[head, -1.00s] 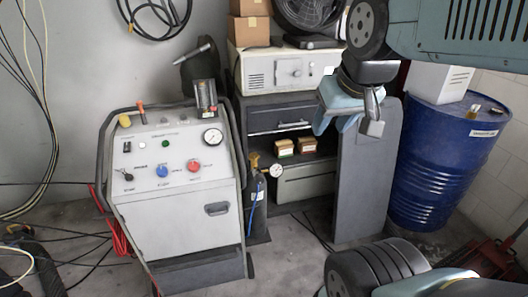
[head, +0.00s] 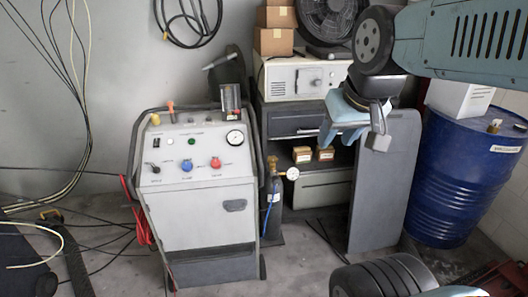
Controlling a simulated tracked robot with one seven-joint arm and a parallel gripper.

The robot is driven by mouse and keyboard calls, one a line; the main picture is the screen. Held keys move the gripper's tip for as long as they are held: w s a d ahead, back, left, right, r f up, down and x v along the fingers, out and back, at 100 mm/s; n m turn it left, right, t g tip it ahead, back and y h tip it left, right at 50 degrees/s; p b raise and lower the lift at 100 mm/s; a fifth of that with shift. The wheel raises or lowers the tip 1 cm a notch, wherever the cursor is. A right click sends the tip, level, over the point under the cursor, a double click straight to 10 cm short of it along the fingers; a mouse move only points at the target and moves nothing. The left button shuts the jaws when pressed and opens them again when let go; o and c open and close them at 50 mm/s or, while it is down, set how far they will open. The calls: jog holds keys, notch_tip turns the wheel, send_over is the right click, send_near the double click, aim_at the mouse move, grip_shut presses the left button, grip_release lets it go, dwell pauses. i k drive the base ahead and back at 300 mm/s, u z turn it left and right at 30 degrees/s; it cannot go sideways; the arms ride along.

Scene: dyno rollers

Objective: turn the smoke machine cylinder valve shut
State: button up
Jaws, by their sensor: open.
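The dark gas cylinder (head: 273,208) stands upright on the floor, against the right side of the grey machine. At its top is a small brass valve (head: 272,164), with a round white gauge (head: 292,174) on its right. The valve handle is too small to make out clearly. My gripper (head: 352,137) is open, with light-blue parts and grey tips. In the picture it is above and to the right of the valve, in front of the shelf cabinet, apart from the cylinder. I see nothing held in it.
The grey machine (head: 205,222) with knobs and a gauge stands left of the cylinder. The cabinet (head: 290,121) is behind, and a grey panel (head: 372,205) leans on its right. A blue drum (head: 450,185) stands at right. Cables (head: 105,228) lie on the floor at left.

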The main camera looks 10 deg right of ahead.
aim_at(272, 160)
jog(key=i, duration=0.85)
jog(key=z, duration=0.05)
